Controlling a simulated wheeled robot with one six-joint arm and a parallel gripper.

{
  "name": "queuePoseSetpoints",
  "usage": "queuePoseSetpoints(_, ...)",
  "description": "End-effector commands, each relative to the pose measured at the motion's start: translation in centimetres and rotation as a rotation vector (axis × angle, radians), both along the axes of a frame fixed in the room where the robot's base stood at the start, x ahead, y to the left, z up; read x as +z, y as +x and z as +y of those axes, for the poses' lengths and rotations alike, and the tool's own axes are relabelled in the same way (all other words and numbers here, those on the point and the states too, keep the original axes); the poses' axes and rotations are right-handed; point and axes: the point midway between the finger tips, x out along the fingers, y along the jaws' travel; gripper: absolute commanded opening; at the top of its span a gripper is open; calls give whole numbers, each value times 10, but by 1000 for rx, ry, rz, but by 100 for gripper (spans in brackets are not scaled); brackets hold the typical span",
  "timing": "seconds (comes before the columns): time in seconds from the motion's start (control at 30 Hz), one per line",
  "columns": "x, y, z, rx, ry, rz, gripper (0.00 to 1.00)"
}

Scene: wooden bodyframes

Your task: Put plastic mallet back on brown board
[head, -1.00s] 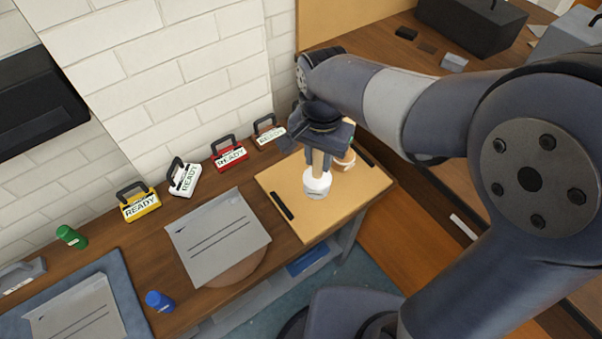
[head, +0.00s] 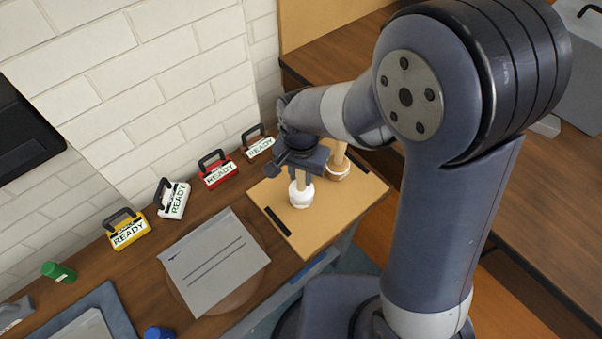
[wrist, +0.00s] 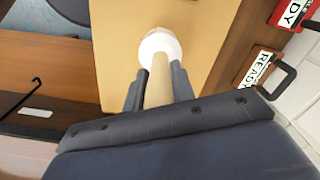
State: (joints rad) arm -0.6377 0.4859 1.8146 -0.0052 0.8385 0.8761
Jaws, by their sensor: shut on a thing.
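The plastic mallet has a white head (head: 301,194) and a light wooden handle. My gripper (head: 303,172) is shut on the handle and holds it upright, head down, over the brown board (head: 290,226). In the wrist view the white head (wrist: 160,46) lies beyond the fingers, in front of the tan board (wrist: 115,60). I cannot tell whether the head touches the board. A second mallet with a wooden handle and a brown-and-white head (head: 339,170) stands on the board to the right, partly hidden by my arm.
Black strips (head: 277,221) lie along the board's sides. Yellow (head: 129,233), white (head: 173,200) and red (head: 218,172) READY tags, and a tan one (head: 259,146), line the wall. A grey sheet (head: 213,262) lies left of the board. Green (head: 59,272) and blue (head: 158,333) bottles stand farther left.

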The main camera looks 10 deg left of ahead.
Motion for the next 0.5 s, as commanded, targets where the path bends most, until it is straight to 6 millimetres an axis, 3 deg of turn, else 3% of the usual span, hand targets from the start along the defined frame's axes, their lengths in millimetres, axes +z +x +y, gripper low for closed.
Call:
queuePoseSetpoints(0.47, -13, 0, 0, 0, 1, -1, 0)
queuePoseSetpoints(0.5, -12, 0, 0, 0, 1, -1, 26)
